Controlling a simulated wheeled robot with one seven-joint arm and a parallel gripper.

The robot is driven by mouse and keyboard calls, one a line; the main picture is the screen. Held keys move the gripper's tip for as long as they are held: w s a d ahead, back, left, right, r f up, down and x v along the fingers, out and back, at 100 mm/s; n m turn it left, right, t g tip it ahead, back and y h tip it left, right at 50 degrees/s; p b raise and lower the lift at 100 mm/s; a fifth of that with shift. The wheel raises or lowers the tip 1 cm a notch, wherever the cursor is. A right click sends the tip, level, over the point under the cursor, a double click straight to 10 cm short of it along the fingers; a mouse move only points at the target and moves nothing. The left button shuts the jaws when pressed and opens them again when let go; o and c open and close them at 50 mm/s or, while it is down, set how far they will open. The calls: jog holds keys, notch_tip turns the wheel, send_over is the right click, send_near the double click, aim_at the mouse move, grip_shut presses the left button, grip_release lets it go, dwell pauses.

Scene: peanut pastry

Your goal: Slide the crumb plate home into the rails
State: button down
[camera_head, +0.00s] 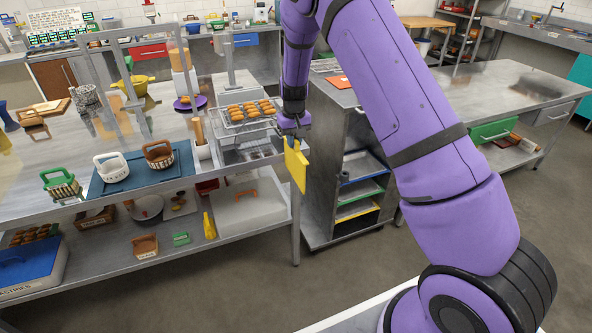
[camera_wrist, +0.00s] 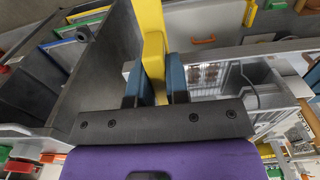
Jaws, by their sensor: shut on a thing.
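My gripper (camera_head: 292,130) is shut on a yellow plate (camera_head: 296,170), which I take as the crumb plate. The plate hangs nearly upright below the fingers, just off the right end of the left table. In the wrist view the plate (camera_wrist: 151,45) stands between the two blue fingertips (camera_wrist: 154,84). A metal stand (camera_head: 240,148) with pastries on a wire rack (camera_head: 249,113) is left of my gripper, at the table's end. Its open side shows in the wrist view (camera_wrist: 238,82). I cannot make out the rails clearly. The plate is apart from the stand.
A grey trolley (camera_head: 340,150) with shelves stands close to the right of the plate. Baskets (camera_head: 111,166) sit on a blue mat (camera_head: 136,176) on the left table. The floor in front is clear.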

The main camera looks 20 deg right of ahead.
notch_tip(320, 180, up, 20)
dwell(3.9)
jog(key=shift+f, duration=0.15)
